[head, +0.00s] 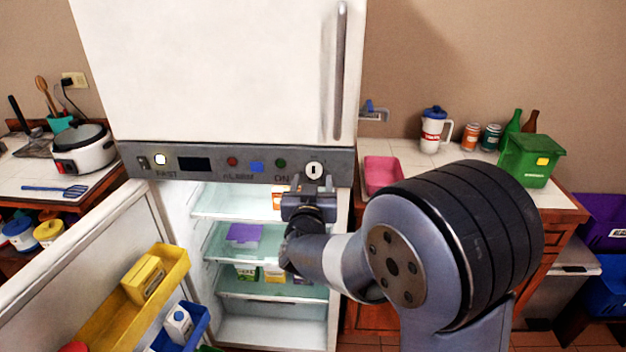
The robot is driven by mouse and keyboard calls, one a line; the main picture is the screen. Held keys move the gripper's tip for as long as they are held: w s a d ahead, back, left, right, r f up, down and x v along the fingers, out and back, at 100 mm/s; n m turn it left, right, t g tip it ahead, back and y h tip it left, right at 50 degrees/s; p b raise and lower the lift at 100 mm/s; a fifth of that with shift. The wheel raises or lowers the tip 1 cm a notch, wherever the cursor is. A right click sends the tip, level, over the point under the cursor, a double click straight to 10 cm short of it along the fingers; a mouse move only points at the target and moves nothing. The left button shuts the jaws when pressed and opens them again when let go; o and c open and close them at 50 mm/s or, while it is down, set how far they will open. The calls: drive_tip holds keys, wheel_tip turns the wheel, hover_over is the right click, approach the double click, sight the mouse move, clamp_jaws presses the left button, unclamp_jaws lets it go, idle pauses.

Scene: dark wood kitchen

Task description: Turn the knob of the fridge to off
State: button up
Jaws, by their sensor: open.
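The fridge (220,70) stands in the middle of the head view. Its grey control panel (208,166) runs across below the white upper door. A round white knob (314,170) with a dark mark sits at the panel's right end, to the right of the "ON" label. The mark looks roughly upright. My gripper (310,184) is just below the knob, pointing at the panel, and is open. Whether its fingers touch the knob, I cannot tell. The panel also has a lit white button (161,160), a dark display (195,164) and small red, blue and green buttons.
The lower fridge door (70,255) hangs open at left, with a yellow door bin (178,268). Lit shelves show behind and below my arm. A counter at right holds a pink tray (382,172) and a green bin (530,160). A rice cooker (84,150) stands at left.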

sight(313, 175)
drive_tip(key=s, duration=0.7)
drive_tip(key=shift+s+b, duration=0.3)
drive_tip(key=shift+b, duration=0.15)
drive_tip(key=shift+w+a, duration=0.1)
drive_tip(key=w+p, duration=0.1)
drive_tip(key=w, duration=0.9)
drive_tip(key=shift+w+p, duration=0.35)
drive_tip(key=shift+s, duration=0.1)
